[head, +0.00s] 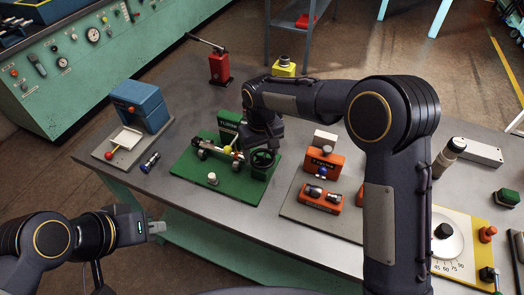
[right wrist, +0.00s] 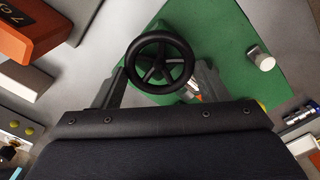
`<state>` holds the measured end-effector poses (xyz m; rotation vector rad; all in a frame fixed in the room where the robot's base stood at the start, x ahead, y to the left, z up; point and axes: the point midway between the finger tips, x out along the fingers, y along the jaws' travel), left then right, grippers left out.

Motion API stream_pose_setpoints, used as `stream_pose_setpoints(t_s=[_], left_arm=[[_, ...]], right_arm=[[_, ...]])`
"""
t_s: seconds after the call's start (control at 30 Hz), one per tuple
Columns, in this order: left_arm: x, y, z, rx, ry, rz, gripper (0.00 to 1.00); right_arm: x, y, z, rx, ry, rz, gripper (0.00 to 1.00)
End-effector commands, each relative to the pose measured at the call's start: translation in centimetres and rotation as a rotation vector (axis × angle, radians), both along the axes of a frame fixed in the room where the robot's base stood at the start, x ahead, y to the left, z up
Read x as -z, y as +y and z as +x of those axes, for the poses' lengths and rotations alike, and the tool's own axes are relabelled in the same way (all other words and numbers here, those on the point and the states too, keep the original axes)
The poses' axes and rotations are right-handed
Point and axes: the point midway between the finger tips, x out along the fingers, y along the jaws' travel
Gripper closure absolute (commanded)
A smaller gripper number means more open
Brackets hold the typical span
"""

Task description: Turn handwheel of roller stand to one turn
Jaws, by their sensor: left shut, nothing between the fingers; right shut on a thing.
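The roller stand is a green base (head: 190,168) with metal rollers and a green upright sign plate (head: 229,121), on the grey bench. Its black spoked handwheel (head: 264,160) is at the right side of the base; it also shows in the right wrist view (right wrist: 160,38). My right gripper (right wrist: 160,72) reaches down from above, with one finger on each side of the handwheel, and is shut on it. In the head view my wrist hides part of the stand behind the wheel. My left gripper (head: 157,227) is shut and empty, low at the left, off the bench's front edge.
A blue device (head: 140,104) with a red-knobbed lever stands left of the stand. Orange blocks (head: 321,197) on a grey plate stand to its right. A red hand pump (head: 219,68) and a yellow block (head: 284,68) are behind. A dial panel (head: 450,245) is at far right.

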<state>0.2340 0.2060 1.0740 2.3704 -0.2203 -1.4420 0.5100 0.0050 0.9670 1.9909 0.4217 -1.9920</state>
Motion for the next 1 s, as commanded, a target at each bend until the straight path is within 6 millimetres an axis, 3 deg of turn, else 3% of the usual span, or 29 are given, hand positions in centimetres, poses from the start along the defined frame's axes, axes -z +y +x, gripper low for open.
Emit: stream_pose_setpoints(t_s=[1.0], left_arm=[[-0.53,0.0,0.0,0.0,0.0,0.0,1.0]], right_arm=[[-0.18,0.36,-0.35,-0.962,-0.004,0.001,0.55]])
